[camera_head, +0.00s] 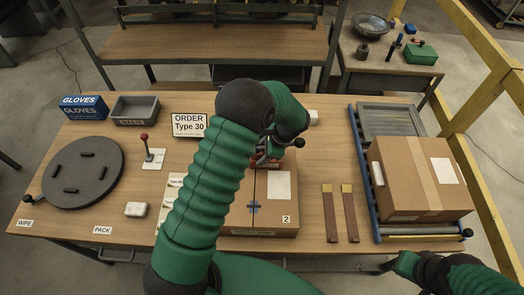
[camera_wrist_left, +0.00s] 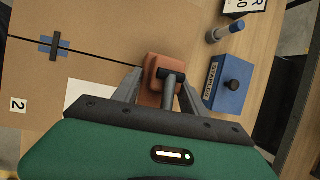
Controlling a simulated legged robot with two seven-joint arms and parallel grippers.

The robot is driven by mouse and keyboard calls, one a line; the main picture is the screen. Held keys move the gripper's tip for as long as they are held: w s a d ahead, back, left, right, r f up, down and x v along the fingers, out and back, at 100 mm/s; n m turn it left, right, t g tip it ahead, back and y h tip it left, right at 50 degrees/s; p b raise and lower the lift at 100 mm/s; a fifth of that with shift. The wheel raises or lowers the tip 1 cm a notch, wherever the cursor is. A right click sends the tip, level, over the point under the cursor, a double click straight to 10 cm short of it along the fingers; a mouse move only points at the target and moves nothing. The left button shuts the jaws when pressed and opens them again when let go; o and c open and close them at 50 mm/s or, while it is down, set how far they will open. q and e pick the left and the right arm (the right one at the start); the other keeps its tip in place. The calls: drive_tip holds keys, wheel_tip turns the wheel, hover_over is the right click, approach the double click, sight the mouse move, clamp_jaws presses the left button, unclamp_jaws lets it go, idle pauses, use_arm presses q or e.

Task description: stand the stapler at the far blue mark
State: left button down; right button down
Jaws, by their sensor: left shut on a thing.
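My left gripper (camera_head: 264,158) is over the far part of a flat cardboard box (camera_head: 275,217). In the left wrist view, its fingers (camera_wrist_left: 162,88) are shut on a reddish-brown thing with a dark T-shaped part, which looks like the stapler (camera_wrist_left: 153,67). My arm hides most of it in the head view. A blue mark with a dark cross (camera_head: 254,207) lies on the box's seam, nearer than the gripper; it also shows in the left wrist view (camera_wrist_left: 54,46). No second blue mark shows. My right gripper (camera_head: 388,266) is low at the table's front edge, its jaws unclear.
A blue staples box (camera_wrist_left: 228,83) and a blue-capped cylinder (camera_wrist_left: 220,33) stand beside the cardboard box. An order sign (camera_head: 189,125) stands behind. Two brown strips (camera_head: 330,215) lie to the right, before a large carton (camera_head: 412,180) on a roller rack. A round turntable (camera_head: 83,172) is at left.

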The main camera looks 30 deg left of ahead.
use_arm(q)
drive_tip(key=shift+w+d, duration=0.1)
drive_tip(key=shift+d, duration=0.1)
drive_tip(key=c, duration=1)
unclamp_jaws()
drive_tip(key=shift+d, duration=0.2)
drive_tip(key=o, duration=0.4)
drive_tip(key=shift+d, duration=0.1)
drive_tip(key=shift+a, duration=0.25)
drive_tip(key=shift+r, duration=0.2)
drive_tip(key=s+d+b+v, duration=0.1)
drive_tip(key=v, duration=1.1)
drive_tip(key=s+d+n+t+h, duration=0.1)
drive_tip(key=s+d+n, duration=0.1)
drive_tip(key=s, duration=0.3)
drive_tip(key=s+d+f+n+t+h, duration=0.1)
drive_tip(key=s+d+n+h, duration=0.1)
drive_tip(key=s+n, duration=0.3)
drive_tip(key=s+d+f+n+t+h, duration=0.1)
drive_tip(key=s+n, duration=0.3)
drive_tip(key=s, duration=0.2)
drive_tip(key=shift+d+f+t+h, duration=0.15)
drive_tip(key=shift+d+t+h, duration=0.15)
drive_tip(key=shift+d+h, duration=0.1)
use_arm(e)
drive_tip(key=shift+w+d+f, duration=0.1)
drive_tip(key=shift+d+f, duration=0.25)
drive_tip(key=shift+f, duration=0.45)
